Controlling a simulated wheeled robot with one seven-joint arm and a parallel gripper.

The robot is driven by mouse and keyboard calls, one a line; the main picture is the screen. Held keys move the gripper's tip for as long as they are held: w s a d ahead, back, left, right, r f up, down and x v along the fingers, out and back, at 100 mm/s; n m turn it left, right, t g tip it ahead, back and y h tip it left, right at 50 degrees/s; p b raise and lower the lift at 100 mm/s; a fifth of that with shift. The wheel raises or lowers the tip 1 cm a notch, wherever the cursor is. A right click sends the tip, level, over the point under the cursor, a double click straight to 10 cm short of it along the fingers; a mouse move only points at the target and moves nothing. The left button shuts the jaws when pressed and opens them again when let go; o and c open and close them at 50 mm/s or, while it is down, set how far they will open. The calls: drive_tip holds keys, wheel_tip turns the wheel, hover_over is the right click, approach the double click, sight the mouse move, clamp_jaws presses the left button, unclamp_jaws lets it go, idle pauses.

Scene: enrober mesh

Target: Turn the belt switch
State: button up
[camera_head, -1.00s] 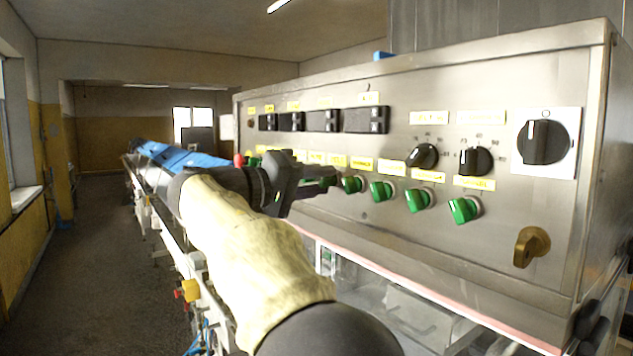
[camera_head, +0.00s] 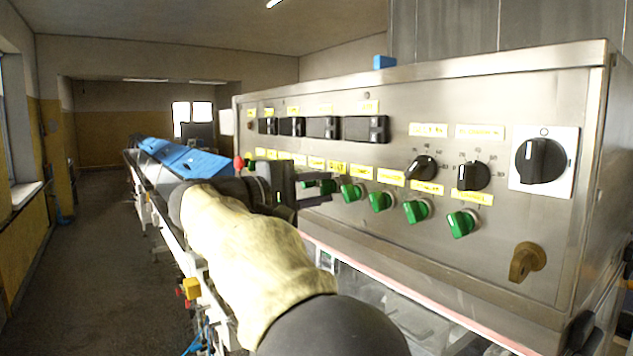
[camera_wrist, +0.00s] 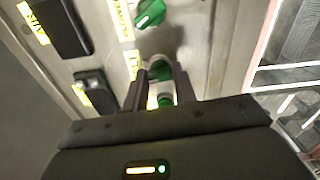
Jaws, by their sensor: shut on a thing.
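A row of green switches runs along the lower part of the steel control panel (camera_head: 400,262). The yellow labels are too blurred to read, so I cannot tell by name which is the belt switch. My gripper (camera_head: 328,190) is at the panel, shut on one green switch (camera_wrist: 160,70) in this row. In the wrist view, my two dark fingers (camera_wrist: 160,78) stand on either side of that switch. The head view shows the switch only partly, beside the fingertips. The neighbouring green switch (camera_head: 351,192) is just right of my gripper and free.
More green switches (camera_head: 380,201) sit to the right. Black dials (camera_head: 473,176), a large black rotary switch (camera_head: 541,161) and a brass handle (camera_head: 526,260) are further right. Black display modules (camera_head: 366,129) are above. A conveyor with blue covers (camera_head: 190,160) stretches away at left.

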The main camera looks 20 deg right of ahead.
drive_tip(key=n+p, duration=0.2)
drive_tip(key=n, duration=0.1)
drive_tip(key=shift+n+p, duration=0.4)
drive_tip(key=shift+n, duration=0.6)
drive_tip(key=shift+f, duration=0.15)
drive_tip(key=o, duration=1)
drive_tip(key=shift+a, duration=0.1)
drive_tip(key=s+a+b, duration=0.2)
drive_tip(key=s+a, duration=0.1)
drive_tip(key=a, duration=1.4)
drive_tip(key=shift+s, duration=0.2)
